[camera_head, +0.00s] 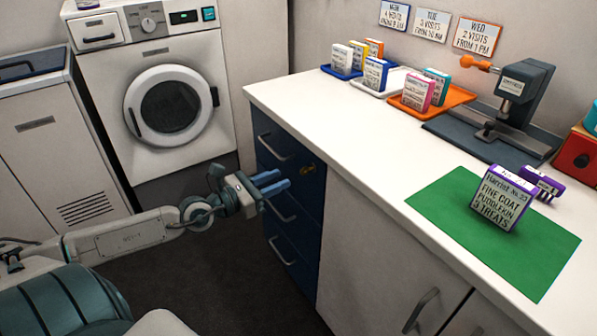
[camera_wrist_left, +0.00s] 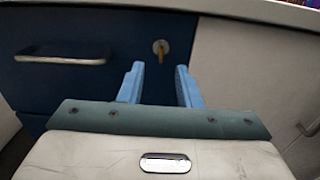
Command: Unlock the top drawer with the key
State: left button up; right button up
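The top drawer (camera_head: 275,137) is the uppermost of the dark blue drawers under the white counter. It appears closed, with a metal handle; it also shows in the left wrist view (camera_wrist_left: 110,85). A brass-coloured key (camera_head: 308,169) sits in the round lock at the drawer's right side. In the left wrist view the key (camera_wrist_left: 161,54) points down from the lock, straight ahead of my fingers. My left gripper (camera_head: 278,179) has blue fingers and stands in front of the drawer. The left wrist view shows its fingers (camera_wrist_left: 159,70) apart, with nothing between them. My right gripper is out of view.
The white counter (camera_head: 330,115) overhangs the drawers. On it are trays with small boxes, a press (camera_head: 510,95), and a green mat (camera_head: 440,205) with a purple-edged box (camera_head: 500,200). A pale cupboard (camera_head: 365,235) adjoins the drawers. Dark floor (camera_head: 200,270) lies free in front.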

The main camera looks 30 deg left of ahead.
aim_at(301, 171)
pick_arm(q)
jog(key=shift+p+x, duration=0.35)
jog(key=shift+x, duration=3.1)
jog(key=shift+d, duration=0.1)
grip_shut()
